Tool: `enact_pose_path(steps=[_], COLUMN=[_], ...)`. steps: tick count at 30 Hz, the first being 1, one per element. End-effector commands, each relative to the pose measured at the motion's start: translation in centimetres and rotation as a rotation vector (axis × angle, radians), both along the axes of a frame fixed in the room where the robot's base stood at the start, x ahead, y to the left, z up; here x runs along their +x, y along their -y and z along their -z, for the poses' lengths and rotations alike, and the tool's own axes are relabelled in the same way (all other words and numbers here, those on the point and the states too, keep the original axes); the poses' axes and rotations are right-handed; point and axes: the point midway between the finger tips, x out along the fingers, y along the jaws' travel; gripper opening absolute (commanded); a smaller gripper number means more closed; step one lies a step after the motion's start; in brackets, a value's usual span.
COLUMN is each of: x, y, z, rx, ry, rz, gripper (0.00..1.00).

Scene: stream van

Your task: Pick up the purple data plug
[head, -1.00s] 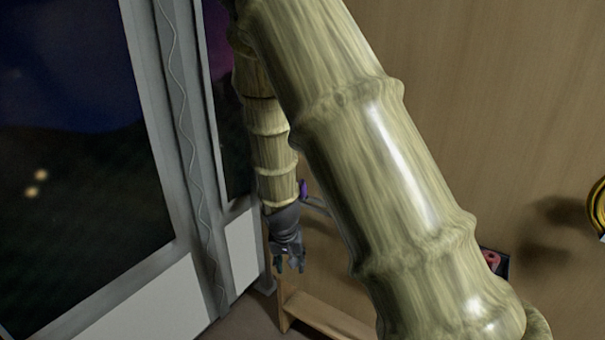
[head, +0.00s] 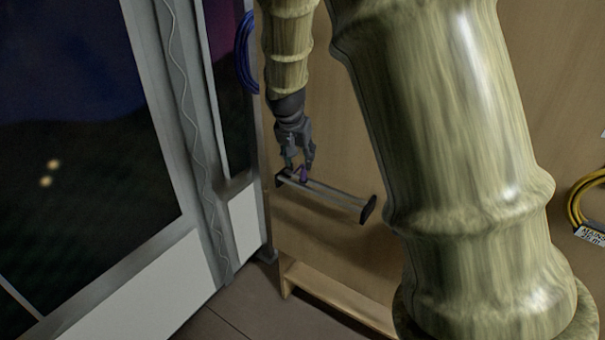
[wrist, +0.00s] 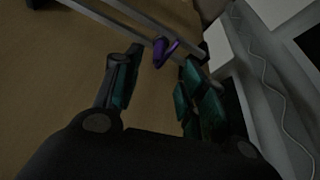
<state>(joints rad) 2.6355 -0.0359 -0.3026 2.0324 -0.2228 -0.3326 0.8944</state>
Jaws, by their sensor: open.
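The purple data plug (head: 303,174) is small and sits at the left part of a grey wall rail (head: 335,194) in the head view. In the wrist view the purple plug (wrist: 162,52) shows beyond the fingertips, against the rail bars (wrist: 130,22). My gripper (head: 299,162) points down just above the plug, its fingers apart. In the wrist view my gripper (wrist: 158,75) is open, with a finger on each side and nothing between its pads. The plug lies roughly in line with the gap. I cannot tell whether a fingertip touches it.
The rail is fixed to a wooden panel (head: 330,245) with dark end caps. A blue coiled cable (head: 246,55) hangs at the left, beside the window frame (head: 185,130). A yellow coiled cable (head: 577,205) with a label hangs at the right. A low wooden ledge (head: 340,300) runs near the floor.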

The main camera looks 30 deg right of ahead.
Motion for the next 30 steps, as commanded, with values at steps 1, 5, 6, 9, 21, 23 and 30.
enact_pose_path(steps=[1,5,6,9,21,23,30], x=[0.1,0.4,0.5,0.5,0.9,1.0,1.4], y=[0.2,0.5,0.6,0.7,1.5,1.7,2.2], z=[0.5,1.5,1.8,2.1,4.5,5.2,6.8], rx=[0.000,0.001,0.001,0.000,0.001,0.001,0.000], ry=[-0.003,-0.001,-0.001,0.000,-0.003,-0.002,-0.001], rz=[0.000,0.000,0.000,0.000,-0.001,-0.001,-0.002], gripper=[0.41,0.41,0.41,0.41,0.41,0.41,0.41])
